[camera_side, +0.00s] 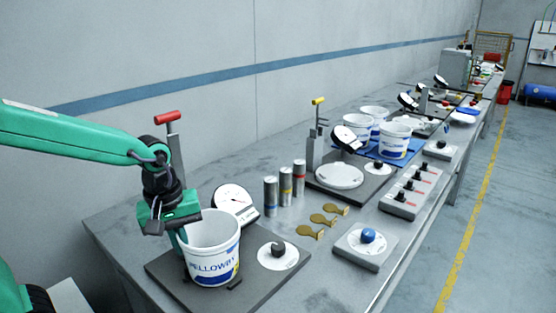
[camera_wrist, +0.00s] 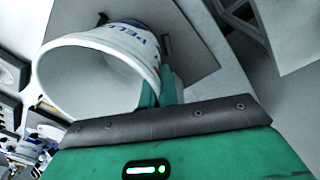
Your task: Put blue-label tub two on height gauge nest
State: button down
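A white tub (camera_side: 214,255) with blue lettering and a yellow patch stands upright on the dark base plate (camera_side: 285,275) at the near left, in front of a round dial gauge (camera_side: 235,202). I cannot tell whether it is fully seated. My gripper (camera_side: 181,236) points down at the tub's left wall. In the wrist view the tub (camera_wrist: 90,62) lies open towards me, and it looks empty. The fingers (camera_wrist: 158,92) straddle its wall, one inside and one outside, and look closed on it. Which tub is number two cannot be read.
Several similar tubs (camera_side: 394,140) stand on a blue mat (camera_side: 365,149) farther back. A second station has a white disc (camera_side: 339,176) and a yellow-handled post (camera_side: 317,130).

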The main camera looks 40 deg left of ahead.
jog(key=shift+f, duration=0.1)
jog(key=c, duration=1.7)
grip_release()
jog(key=r, duration=0.4)
jog(key=s+r, duration=0.1)
jog(key=r, duration=0.7)
jog(key=shift+s+r, duration=0.1)
jog(key=shift+s, duration=0.1)
jog(key=shift+s+a+f+m+t, duration=0.25)
jog(key=shift+s+f+m+t, duration=0.6)
jog(key=shift+m, duration=1.15)
jog(key=shift+s+a+f+m+t, duration=0.25)
jog(key=shift+s+f+m+t, duration=0.55)
jog(key=shift+m, duration=1.2)
jog(key=shift+s+a+f+m+t, duration=0.25)
jog(key=shift+s+f+m+t, duration=0.55)
jog(key=shift+m, duration=1.2)
